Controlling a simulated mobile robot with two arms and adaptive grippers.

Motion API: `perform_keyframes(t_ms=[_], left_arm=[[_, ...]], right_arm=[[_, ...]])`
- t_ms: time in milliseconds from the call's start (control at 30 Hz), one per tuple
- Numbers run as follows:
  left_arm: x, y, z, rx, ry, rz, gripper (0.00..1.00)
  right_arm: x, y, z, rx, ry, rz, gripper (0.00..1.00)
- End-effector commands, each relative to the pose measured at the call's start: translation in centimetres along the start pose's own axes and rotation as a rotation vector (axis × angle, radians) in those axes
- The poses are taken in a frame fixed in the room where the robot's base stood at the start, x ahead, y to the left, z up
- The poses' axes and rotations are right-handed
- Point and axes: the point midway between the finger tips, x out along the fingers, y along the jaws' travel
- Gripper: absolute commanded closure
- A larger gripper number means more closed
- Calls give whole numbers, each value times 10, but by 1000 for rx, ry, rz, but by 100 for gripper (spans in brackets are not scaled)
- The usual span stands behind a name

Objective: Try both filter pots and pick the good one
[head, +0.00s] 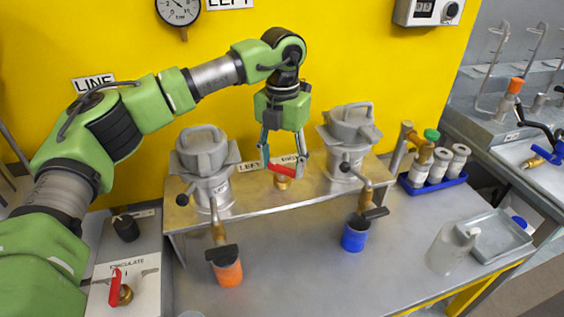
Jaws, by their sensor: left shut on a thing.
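Two grey metal filter pots with clamped lids stand on a raised metal shelf (268,202). The left filter pot (204,160) and the right filter pot (348,135) each have a brass outlet with a black-ended spout. An orange cup (229,273) stands below the left outlet and a blue cup (354,238) below the right one. Between the pots is a brass valve with a red handle (282,169). My left gripper (283,168) points down and is shut on the red handle. My right gripper is not in view.
A blue tray (432,187) with white bottles stands at the right, near a brass tap with a green top (431,135). A clear jug (450,248) and a grey tray (497,238) are at the bench's right. Another red-handled valve (121,289) is at lower left. The bench front is mostly clear.

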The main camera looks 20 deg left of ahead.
Motion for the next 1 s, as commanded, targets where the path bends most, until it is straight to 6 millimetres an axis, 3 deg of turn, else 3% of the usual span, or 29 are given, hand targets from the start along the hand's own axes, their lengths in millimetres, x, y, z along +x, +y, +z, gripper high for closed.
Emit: perform_keyframes(t_ms=[300,333,400,767,1000], left_arm=[[-2,1,2,-8,-8,0,69],[-3,1,2,-8,-8,0,45],[-2,1,2,-7,-7,0,31],[-3,0,1,-4,-3,0,31],[-37,0,2,-4,-7,0,31]], right_arm=[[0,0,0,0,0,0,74],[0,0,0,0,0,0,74],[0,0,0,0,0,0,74],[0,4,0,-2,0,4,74],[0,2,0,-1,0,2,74]])
